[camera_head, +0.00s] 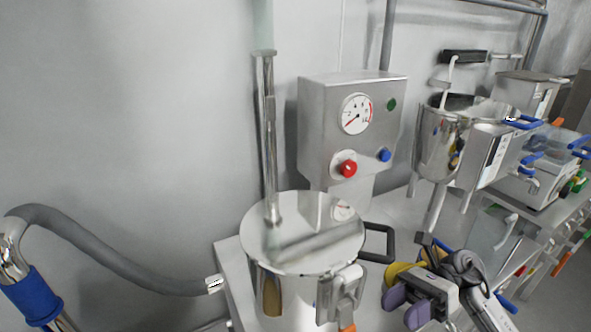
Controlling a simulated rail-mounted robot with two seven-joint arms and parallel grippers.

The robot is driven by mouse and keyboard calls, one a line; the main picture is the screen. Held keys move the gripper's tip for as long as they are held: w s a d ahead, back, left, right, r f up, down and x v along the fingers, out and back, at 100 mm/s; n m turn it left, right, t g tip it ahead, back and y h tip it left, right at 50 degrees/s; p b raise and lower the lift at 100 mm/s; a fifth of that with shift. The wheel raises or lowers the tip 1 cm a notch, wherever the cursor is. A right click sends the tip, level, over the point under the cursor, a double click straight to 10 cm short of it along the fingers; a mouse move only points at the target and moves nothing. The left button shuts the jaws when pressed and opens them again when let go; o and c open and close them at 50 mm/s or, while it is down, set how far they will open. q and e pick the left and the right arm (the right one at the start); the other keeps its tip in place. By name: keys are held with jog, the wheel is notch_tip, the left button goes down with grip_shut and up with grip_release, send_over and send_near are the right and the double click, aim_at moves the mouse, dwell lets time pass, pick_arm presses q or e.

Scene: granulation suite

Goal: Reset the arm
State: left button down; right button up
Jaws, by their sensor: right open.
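My right gripper (406,307) is at the lower right of the head view, with its two purple fingertips apart and nothing visible between them. It is just right of a lidded steel vessel (300,262), in front of the steel bench. A gap shows between the fingertips and the clamp (342,292) on the vessel's side. My left gripper is not in view.
A steel control box (322,132) with a gauge, a red button and a blue knob stands behind the vessel. A black handle (378,242) juts toward my right arm. A grey hose (110,262) runs at left. Several steel machines crowd the right.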

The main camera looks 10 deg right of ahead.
jog(key=w+a+r+m+t+y+p, duration=0.1)
jog(key=a+r+m+t+y+p, duration=0.2)
jog(key=m+t, duration=0.5)
jog(key=w+a+r+m+t+y+p, duration=0.1)
jog(key=r+m+t+y+p, duration=0.2)
jog(key=m+t, duration=0.55)
jog(key=s+f+m+t+h+p, duration=0.1)
jog(key=f+m+h+p, duration=0.1)
jog(key=m+h, duration=0.5)
jog(key=s+d+f+m+t+h+p, duration=0.1)
jog(key=m+h+p, duration=0.4)
jog(key=m, duration=0.6)
jog(key=s+d+f+m+t+h+p, duration=0.1)
jog(key=f+m+t+h+p, duration=0.2)
jog(key=m+h, duration=0.6)
jog(key=shift+s+d+f+t+h, duration=0.25)
jog(key=shift+s+f+h, duration=0.15)
jog(key=shift+h, duration=0.2)
jog(key=s+a+f+m+g+h+p, duration=0.1)
jog(key=s+f+m+g+p, duration=0.25)
jog(key=s+g, duration=0.55)
jog(key=s+a+f+m+g+p, duration=0.2)
jog(key=s+m+g+p, duration=0.2)
jog(key=s, duration=1)
notch_tip(320, 180, up, 38)
jog(key=p, duration=3.7)
jog(key=shift+d+f+p, duration=0.15)
jog(key=shift+d+p, duration=0.1)
jog(key=shift+p, duration=0.15)
